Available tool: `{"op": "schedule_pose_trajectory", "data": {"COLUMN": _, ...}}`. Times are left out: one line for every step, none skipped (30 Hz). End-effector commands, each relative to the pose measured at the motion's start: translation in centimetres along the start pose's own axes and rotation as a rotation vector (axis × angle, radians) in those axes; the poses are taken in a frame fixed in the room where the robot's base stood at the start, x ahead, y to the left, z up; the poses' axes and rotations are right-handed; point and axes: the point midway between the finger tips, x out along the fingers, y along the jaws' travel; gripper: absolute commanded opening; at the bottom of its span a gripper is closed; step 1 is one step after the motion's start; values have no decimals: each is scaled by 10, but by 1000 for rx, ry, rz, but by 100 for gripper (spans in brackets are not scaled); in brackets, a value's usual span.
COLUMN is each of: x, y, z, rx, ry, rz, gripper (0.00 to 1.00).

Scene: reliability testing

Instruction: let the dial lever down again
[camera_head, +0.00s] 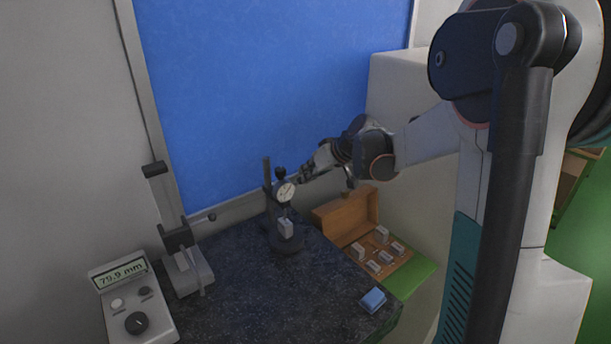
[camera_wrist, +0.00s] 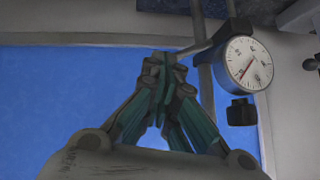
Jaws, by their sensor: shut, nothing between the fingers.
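A dial gauge (camera_head: 285,192) with a white face hangs on a dark upright stand (camera_head: 267,172). A grey block (camera_head: 286,227) stands below it on the round base. In the wrist view the dial (camera_wrist: 243,65) is at the upper right, with a red needle on its face. A thin pale bar (camera_wrist: 196,48), which looks like the dial lever, runs from the dial's left side towards my fingertips. My gripper (camera_head: 303,180) is just right of the dial. In the wrist view my gripper (camera_wrist: 166,68) has its fingertips together, empty. I cannot tell whether they touch the bar.
An open wooden case (camera_head: 347,217) with several small blocks stands right of the gauge. A blue block (camera_head: 373,300) lies at the table's front right. A readout box (camera_head: 137,300) and another stand (camera_head: 186,270) are at left. The dark tabletop (camera_head: 270,305) is clear between.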

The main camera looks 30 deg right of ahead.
Motion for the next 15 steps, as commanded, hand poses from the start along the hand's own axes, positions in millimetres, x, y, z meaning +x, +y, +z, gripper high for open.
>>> {"op": "schedule_pose_trajectory", "data": {"x": 4, "y": 6, "z": 4, "rx": 25, "ry": 1, "rz": -22, "gripper": 0}}
{"op": "schedule_pose_trajectory", "data": {"x": 6, "y": 7, "z": 5, "rx": 40, "ry": 1, "rz": -37, "gripper": 0}}
{"op": "schedule_pose_trajectory", "data": {"x": 7, "y": 10, "z": 7, "rx": 63, "ry": 0, "rz": -60, "gripper": 0}}
{"op": "schedule_pose_trajectory", "data": {"x": 8, "y": 12, "z": 8, "rx": 81, "ry": 2, "rz": -78, "gripper": 0}}
{"op": "schedule_pose_trajectory", "data": {"x": 10, "y": 13, "z": 10, "rx": 98, "ry": 1, "rz": -98, "gripper": 0}}
{"op": "schedule_pose_trajectory", "data": {"x": 12, "y": 16, "z": 11, "rx": 122, "ry": 1, "rz": -123, "gripper": 0}}
{"op": "schedule_pose_trajectory", "data": {"x": 13, "y": 17, "z": 12, "rx": 140, "ry": 2, "rz": -141, "gripper": 0}}
{"op": "schedule_pose_trajectory", "data": {"x": 14, "y": 19, "z": 14, "rx": 157, "ry": 1, "rz": -159, "gripper": 0}}
{"op": "schedule_pose_trajectory", "data": {"x": 16, "y": 20, "z": 15, "rx": 180, "ry": 1, "rz": -183, "gripper": 0}}
{"op": "schedule_pose_trajectory", "data": {"x": 18, "y": 21, "z": 16, "rx": 195, "ry": 1, "rz": -200, "gripper": 0}}
{"op": "schedule_pose_trajectory", "data": {"x": 18, "y": 22, "z": 18, "rx": 211, "ry": 2, "rz": -216, "gripper": 0}}
{"op": "schedule_pose_trajectory", "data": {"x": 20, "y": 24, "z": 19, "rx": 232, "ry": 1, "rz": -237, "gripper": 0}}
{"op": "schedule_pose_trajectory", "data": {"x": 21, "y": 25, "z": 20, "rx": 246, "ry": 1, "rz": -252, "gripper": 0}}
{"op": "schedule_pose_trajectory", "data": {"x": 22, "y": 25, "z": 21, "rx": 258, "ry": 1, "rz": -266, "gripper": 0}}
{"op": "schedule_pose_trajectory", "data": {"x": 23, "y": 26, "z": 22, "rx": 275, "ry": 1, "rz": -284, "gripper": 0}}
